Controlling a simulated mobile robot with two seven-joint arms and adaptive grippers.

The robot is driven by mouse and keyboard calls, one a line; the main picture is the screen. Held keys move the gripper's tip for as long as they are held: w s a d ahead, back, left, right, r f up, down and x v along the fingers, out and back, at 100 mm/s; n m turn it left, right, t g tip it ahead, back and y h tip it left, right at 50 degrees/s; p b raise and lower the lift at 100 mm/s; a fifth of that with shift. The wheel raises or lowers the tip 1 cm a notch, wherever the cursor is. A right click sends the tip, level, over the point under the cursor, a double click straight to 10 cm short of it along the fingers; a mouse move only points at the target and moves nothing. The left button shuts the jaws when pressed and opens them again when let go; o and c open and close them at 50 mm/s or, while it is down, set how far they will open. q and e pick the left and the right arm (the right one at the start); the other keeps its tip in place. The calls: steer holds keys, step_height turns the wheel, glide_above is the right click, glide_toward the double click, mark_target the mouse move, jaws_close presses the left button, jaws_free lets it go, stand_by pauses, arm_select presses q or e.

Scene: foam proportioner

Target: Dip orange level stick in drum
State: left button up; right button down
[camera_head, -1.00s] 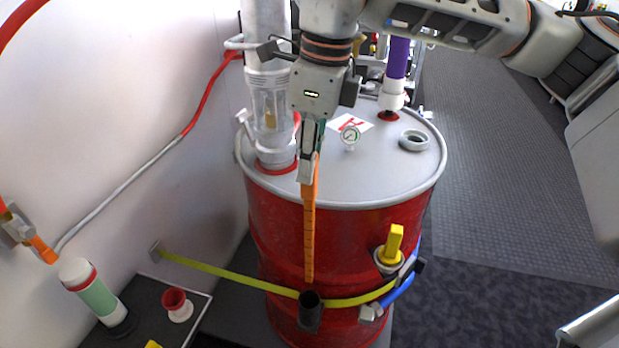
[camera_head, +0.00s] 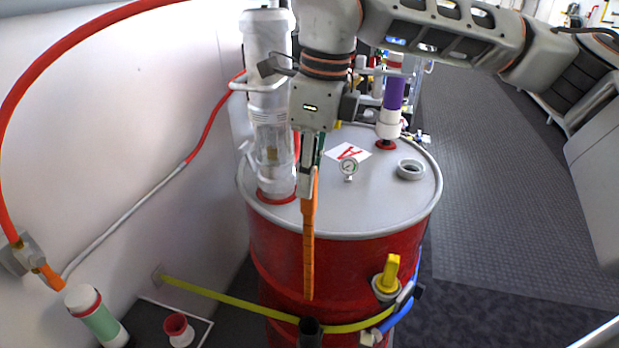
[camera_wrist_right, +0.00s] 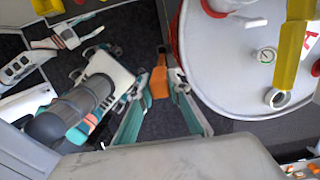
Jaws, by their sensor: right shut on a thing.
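My right gripper (camera_head: 308,190) is shut on the top of the orange level stick (camera_head: 308,250). The stick hangs upright in front of the red drum (camera_head: 345,262), its lower end a little above the dark tube holder (camera_head: 310,330) on the strap. The drum's grey lid has an open ringed port (camera_head: 410,169) at the right, to the right of the gripper. The wrist view shows the stick (camera_wrist_right: 160,80) between the fingers and the port ring (camera_wrist_right: 277,98).
A clear cylinder (camera_head: 271,150) stands on the lid at left, a gauge (camera_head: 349,169) near the middle, and a purple-and-white tube (camera_head: 392,105) behind. A yellow-handled valve (camera_head: 388,278) is on the drum's front. Open floor (camera_head: 500,200) lies to the right.

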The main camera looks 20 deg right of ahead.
step_height(320, 180, up, 4)
steer(key=p, duration=0.3)
steer(key=shift+r, duration=0.1)
steer(key=shift+r+p, duration=0.4)
step_height(320, 180, up, 2)
steer(key=shift+r+p, duration=0.1)
steer(key=shift+p, duration=0.55)
steer(key=shift+r, duration=0.45)
arm_select(q)
steer(key=a+r, duration=0.1)
steer(key=s+a+r, duration=0.1)
steer(key=r, duration=0.1)
steer(key=shift+s+a+g+y, duration=0.1)
steer(key=shift+s+g+y, duration=0.05)
steer(key=shift+g+y, duration=0.2)
